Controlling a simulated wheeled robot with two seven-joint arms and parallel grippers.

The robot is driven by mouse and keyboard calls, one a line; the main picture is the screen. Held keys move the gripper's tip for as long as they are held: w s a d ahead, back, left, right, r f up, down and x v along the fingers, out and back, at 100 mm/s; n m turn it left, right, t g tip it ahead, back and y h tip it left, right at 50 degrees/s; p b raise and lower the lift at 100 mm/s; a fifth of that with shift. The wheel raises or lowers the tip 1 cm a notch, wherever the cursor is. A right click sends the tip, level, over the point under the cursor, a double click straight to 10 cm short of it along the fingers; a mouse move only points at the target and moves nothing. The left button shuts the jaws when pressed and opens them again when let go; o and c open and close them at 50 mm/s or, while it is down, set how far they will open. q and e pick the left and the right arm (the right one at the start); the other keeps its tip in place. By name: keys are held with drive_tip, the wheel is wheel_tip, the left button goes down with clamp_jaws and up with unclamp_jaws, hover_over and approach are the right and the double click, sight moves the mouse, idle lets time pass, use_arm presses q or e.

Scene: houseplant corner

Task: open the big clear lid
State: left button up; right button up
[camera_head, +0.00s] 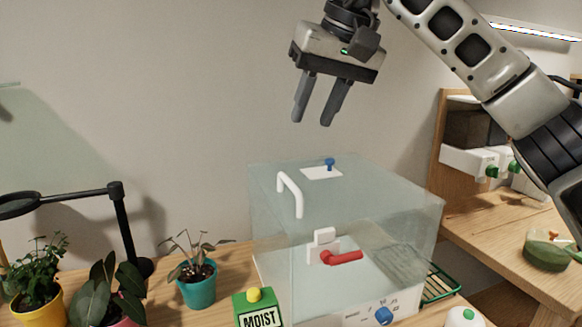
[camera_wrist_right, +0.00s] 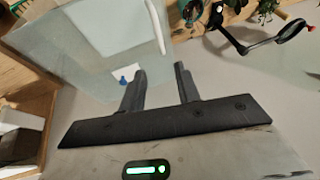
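The big clear lid (camera_head: 385,200) is a pale, see-through box-shaped cover on the table and looks closed. A white bar handle (camera_head: 290,194) stands on it; the handle also shows in the right wrist view (camera_wrist_right: 156,27). A blue knob (camera_head: 329,162) sits on a white plate on its top. My right gripper (camera_head: 311,121) is open and empty in the air above the lid, fingers pointing down, touching nothing. My left gripper is out of view.
Potted plants in yellow (camera_head: 45,310) and teal (camera_head: 197,289) pots stand left of the box. A black-armed lamp or magnifier (camera_head: 120,220) is behind them. A green MOIST block (camera_head: 258,308) is in front. A wooden bench (camera_head: 520,255) with a green-filled bowl (camera_head: 548,252) is right.

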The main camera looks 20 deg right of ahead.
sight(288, 178)
drive_tip(key=x, duration=1.1)
drive_tip(key=shift+w+a+f+p, duration=0.15)
drive_tip(key=shift+f+p, duration=0.1)
drive_tip(key=shift+p, duration=0.05)
clamp_jaws()
